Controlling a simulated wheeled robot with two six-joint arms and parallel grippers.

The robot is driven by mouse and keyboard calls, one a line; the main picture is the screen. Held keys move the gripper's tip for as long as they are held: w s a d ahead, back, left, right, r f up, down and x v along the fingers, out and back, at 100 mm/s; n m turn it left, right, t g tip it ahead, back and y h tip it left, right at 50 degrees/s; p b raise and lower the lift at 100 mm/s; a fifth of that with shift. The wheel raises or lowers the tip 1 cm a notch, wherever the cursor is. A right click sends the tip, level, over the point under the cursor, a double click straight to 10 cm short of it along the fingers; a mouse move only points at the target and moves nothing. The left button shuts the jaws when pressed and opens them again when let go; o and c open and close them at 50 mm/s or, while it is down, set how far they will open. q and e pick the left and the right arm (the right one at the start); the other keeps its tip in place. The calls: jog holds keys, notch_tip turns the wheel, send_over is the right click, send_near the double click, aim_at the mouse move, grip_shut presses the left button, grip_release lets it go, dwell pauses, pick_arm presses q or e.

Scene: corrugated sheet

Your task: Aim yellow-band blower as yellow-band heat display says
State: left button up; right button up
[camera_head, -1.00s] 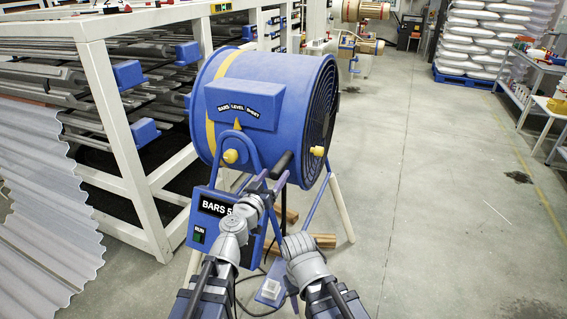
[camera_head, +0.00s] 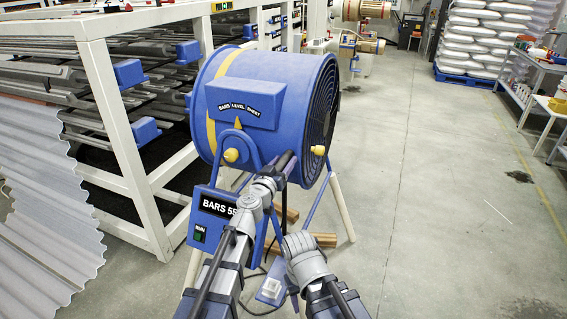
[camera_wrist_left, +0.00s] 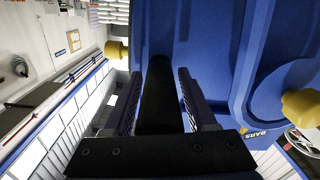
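The blue blower (camera_head: 262,85) with a yellow band (camera_head: 206,110) stands on a pale-legged frame. Its scale plate (camera_head: 240,108) reads BARS, LEVEL, SHEET, with a yellow pointer (camera_head: 237,122) below, near LEVEL. The blue display box (camera_head: 200,222) on the stand reads BARS and a number starting with 5, its right end partly covered by my left arm. My left gripper (camera_head: 285,166) is at the blower's dark handle. In the left wrist view the handle (camera_wrist_left: 160,105) lies between its open fingers, with a narrow gap beside it. My right arm is low at right; its fingers are hidden.
A white rack (camera_head: 125,150) holding grey bars stands at left, with corrugated sheet (camera_head: 45,200) in front of it. Wooden blocks (camera_head: 322,240) and a cable lie under the stand. Open concrete floor (camera_head: 430,190) extends to the right.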

pick_arm(q)
grip_shut()
dwell(1.1)
